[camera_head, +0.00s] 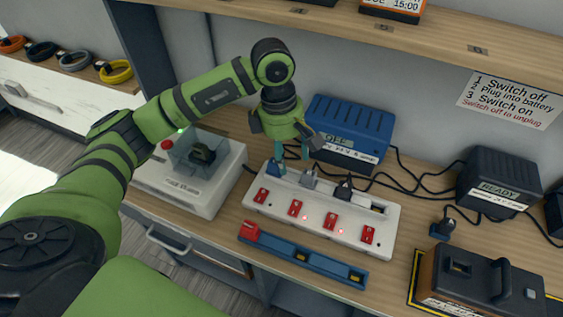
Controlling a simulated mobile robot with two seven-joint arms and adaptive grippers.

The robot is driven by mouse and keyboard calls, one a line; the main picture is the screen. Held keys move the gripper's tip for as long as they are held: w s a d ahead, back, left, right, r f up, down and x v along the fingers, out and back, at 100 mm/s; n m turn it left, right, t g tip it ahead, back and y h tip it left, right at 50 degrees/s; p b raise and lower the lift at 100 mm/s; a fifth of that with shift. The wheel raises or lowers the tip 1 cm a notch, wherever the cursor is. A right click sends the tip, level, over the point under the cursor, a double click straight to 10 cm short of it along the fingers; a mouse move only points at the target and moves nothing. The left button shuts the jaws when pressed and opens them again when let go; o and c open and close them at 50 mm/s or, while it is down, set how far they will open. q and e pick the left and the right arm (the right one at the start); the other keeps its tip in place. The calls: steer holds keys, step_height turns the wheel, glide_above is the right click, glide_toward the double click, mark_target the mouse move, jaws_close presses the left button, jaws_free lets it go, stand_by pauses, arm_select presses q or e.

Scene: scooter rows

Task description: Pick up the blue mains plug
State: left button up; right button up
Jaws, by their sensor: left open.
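The blue mains plug (275,167) sits in the leftmost socket of the white power strip (383,242). My left gripper (291,153) is open and points down just above the plug. One fingertip is close to the plug's top and the other is to its right. I cannot tell whether a finger touches it. A grey plug (309,179) and a black plug (343,189) stand in the sockets to its right. My right gripper is not in view.
A blue charger (360,120) reading OFF stands behind the strip, with black cables trailing right. A black charger (497,180) reads READY. A grey-white box (195,190) with a clear cover is left. A blue bar (305,258) lies in front. A dark battery case (480,280) is front right.

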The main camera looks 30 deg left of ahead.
mark_target(275, 162)
arm_select(q)
steer(key=a, duration=0.1)
steer(key=a+y, duration=0.1)
steer(key=a, duration=0.2)
steer(key=shift+w+r+y, duration=0.2)
steer(key=shift+w+y, duration=0.15)
steer(key=shift+y, duration=0.05)
steer(key=shift+f, duration=0.3)
steer(key=f+p, duration=0.1)
steer(key=f, duration=0.1)
steer(key=f+p, duration=0.1)
steer(key=f, duration=0.2)
steer(key=shift+s+d+f+p, duration=0.15)
steer(key=shift+s+p, duration=0.05)
steer(key=shift+p, duration=0.15)
steer(key=shift+w+f, duration=0.1)
steer(key=shift+f, duration=0.3)
steer(key=c, duration=0.9)
steer(key=shift+f, duration=0.1)
steer(key=shift+c, duration=0.6)
